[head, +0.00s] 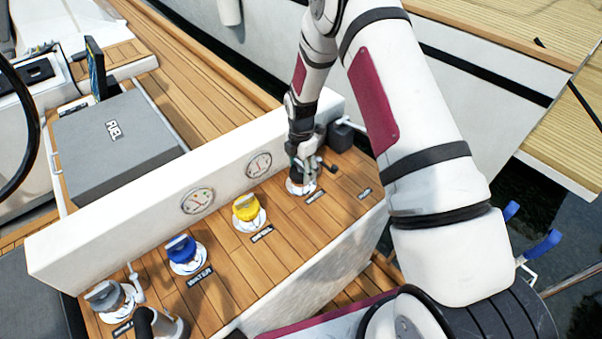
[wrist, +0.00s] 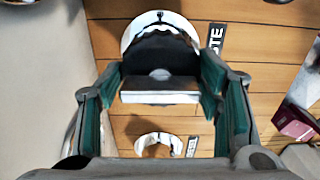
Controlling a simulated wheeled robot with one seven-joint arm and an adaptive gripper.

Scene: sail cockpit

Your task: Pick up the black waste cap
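The black waste cap (wrist: 160,55) sits in the middle of the wrist view, with a pale bar across its near side. A white ring (wrist: 128,35) shows around its far edge, beside a label ending in "TE". My gripper (wrist: 160,85) has one green-padded finger on each side of the cap. The pads appear very close to the bar's ends; I cannot tell whether they press on it. In the head view my gripper (head: 303,178) is down at the deck over the cap, which it mostly hides.
A yellow cap (head: 246,207), a blue cap (head: 181,249) and a grey cap (head: 104,295) stand along the wooden deck. A white wall with two gauges (head: 197,201) runs behind them. Another ring (wrist: 153,141) lies nearer in the wrist view.

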